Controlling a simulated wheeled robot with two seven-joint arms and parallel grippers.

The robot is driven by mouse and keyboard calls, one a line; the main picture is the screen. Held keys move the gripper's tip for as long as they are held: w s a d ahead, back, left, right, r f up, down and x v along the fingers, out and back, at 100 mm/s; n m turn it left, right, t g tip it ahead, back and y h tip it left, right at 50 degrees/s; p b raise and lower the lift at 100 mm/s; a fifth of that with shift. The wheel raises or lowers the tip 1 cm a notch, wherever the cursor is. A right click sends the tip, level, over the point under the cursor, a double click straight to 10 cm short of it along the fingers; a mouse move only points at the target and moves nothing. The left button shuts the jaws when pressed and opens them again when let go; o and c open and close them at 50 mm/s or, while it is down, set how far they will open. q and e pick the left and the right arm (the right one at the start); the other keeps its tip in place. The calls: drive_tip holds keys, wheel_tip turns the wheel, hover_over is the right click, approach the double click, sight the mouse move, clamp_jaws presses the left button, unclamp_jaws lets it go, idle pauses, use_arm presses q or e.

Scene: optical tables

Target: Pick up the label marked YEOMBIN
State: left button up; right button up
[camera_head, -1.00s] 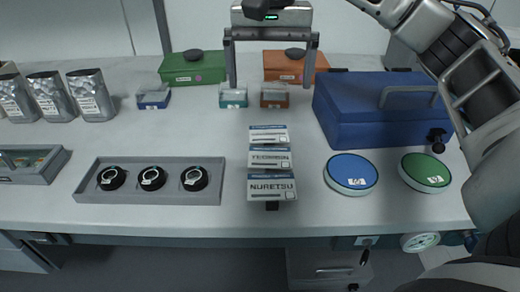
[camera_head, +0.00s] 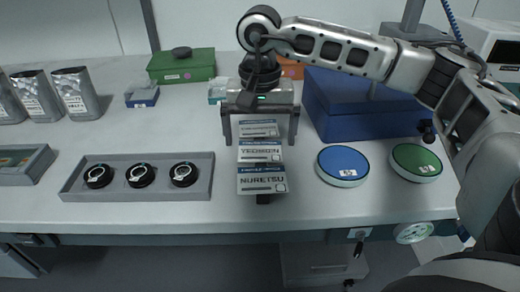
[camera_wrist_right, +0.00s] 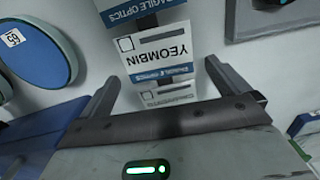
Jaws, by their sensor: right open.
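In the right wrist view the gripper (camera_wrist_right: 162,72) has the fingers spread left and right of YEOMBIN, with no contact visible. My left gripper is out of view.
The third label (camera_head: 258,129) lies behind YEOMBIN, partly framed by the fingers. A grey tray (camera_head: 140,195) with three black round parts is left. A blue disc (camera_head: 342,162), green disc (camera_head: 415,160) and blue case (camera_head: 345,125) are right.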

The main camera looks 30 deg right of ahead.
drive_tip(key=shift+f+b, duration=0.3)
idle(0.5)
idle(0.3)
drive_tip(key=c, duration=1)
